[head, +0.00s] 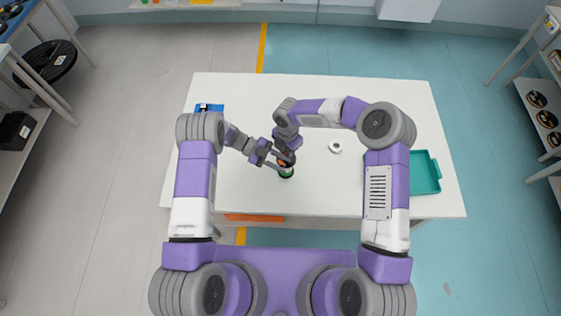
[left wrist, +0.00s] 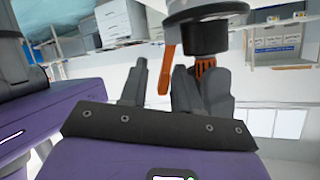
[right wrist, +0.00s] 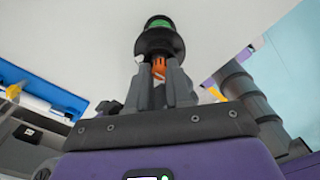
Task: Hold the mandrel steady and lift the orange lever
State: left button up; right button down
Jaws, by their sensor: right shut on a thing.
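The mandrel is a black cylinder (right wrist: 158,42) with a green end and an orange ribbed part (right wrist: 158,68); its green part (head: 286,172) shows near the table's middle in the head view. My right gripper (right wrist: 160,85) is shut on the mandrel by the ribbed part. The orange lever (left wrist: 167,70) hangs beside the black cylinder (left wrist: 205,38) in the left wrist view. My left gripper (left wrist: 160,68) is open, its fingers either side of the lever in that view; contact cannot be told. In the head view the grippers mostly hide the lever.
The white table (head: 320,195) holds a white ring (head: 335,147) right of the grippers, a teal tray (head: 427,172) at the right and a blue item (head: 212,108) at the back left. An orange item (head: 253,217) shows at the front edge. The back of the table is mostly clear.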

pick_arm(q)
jog(key=shift+w+r, duration=0.1)
jog(key=shift+w, duration=0.1)
pick_arm(e)
jog(key=shift+s+a, duration=0.1)
pick_arm(q)
jog(key=shift+w+a+r, duration=0.1)
jog(key=shift+a+r, duration=0.05)
jog(key=shift+a, duration=0.15)
jog(key=v, duration=0.7)
jog(key=shift+a, duration=0.15)
pick_arm(e)
jog(key=c, duration=1)
grip_release()
jog(key=shift+o, duration=0.2)
jog(key=shift+r, duration=0.1)
